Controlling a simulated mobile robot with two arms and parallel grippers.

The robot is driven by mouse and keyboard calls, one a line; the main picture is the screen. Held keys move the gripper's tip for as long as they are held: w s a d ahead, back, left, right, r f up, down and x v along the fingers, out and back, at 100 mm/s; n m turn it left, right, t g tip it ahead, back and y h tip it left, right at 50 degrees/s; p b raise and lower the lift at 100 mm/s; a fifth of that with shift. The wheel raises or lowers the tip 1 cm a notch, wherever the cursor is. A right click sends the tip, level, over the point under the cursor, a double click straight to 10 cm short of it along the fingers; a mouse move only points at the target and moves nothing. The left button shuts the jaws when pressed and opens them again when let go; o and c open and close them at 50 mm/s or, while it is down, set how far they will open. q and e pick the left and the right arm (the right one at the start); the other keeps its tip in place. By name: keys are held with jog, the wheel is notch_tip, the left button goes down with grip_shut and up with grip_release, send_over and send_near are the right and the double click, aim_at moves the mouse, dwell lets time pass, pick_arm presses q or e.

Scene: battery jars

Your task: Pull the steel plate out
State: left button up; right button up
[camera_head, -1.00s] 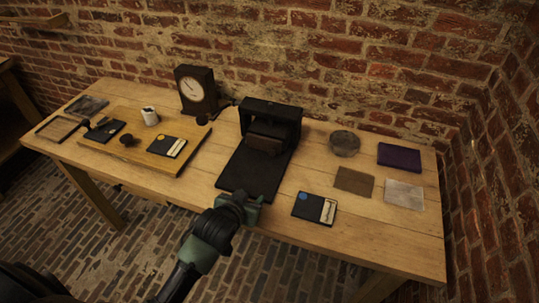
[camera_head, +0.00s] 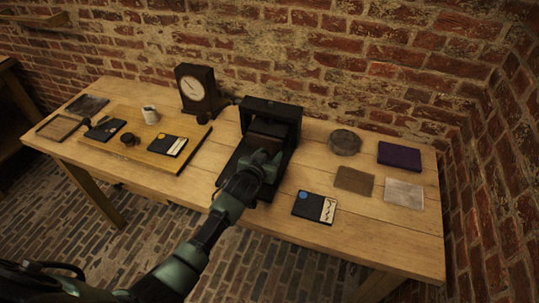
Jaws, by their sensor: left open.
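A black frame-like device (camera_head: 272,107) with a dark base board stands at the middle of the table. My left gripper (camera_head: 266,158) is open over its base board, close in front of its opening. My gripper and forearm hide part of the base board and the lower inside of the device. I cannot make out a steel plate in the device. A flat light-grey square plate (camera_head: 404,193) lies on the table at the right, apart from my gripper. A brown square plate (camera_head: 354,180) lies beside it. My right gripper is not in view.
A card with a blue dot (camera_head: 314,207) lies right of my forearm. A round grey dish (camera_head: 345,142) and a purple block (camera_head: 399,156) are at the right. A wooden board (camera_head: 190,158) with small items and a clock (camera_head: 196,88) are left.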

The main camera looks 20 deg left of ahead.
pick_arm(q)
jog(key=shift+w, duration=0.15)
jog(key=shift+f, duration=0.1)
grip_shut()
dwell(1.4)
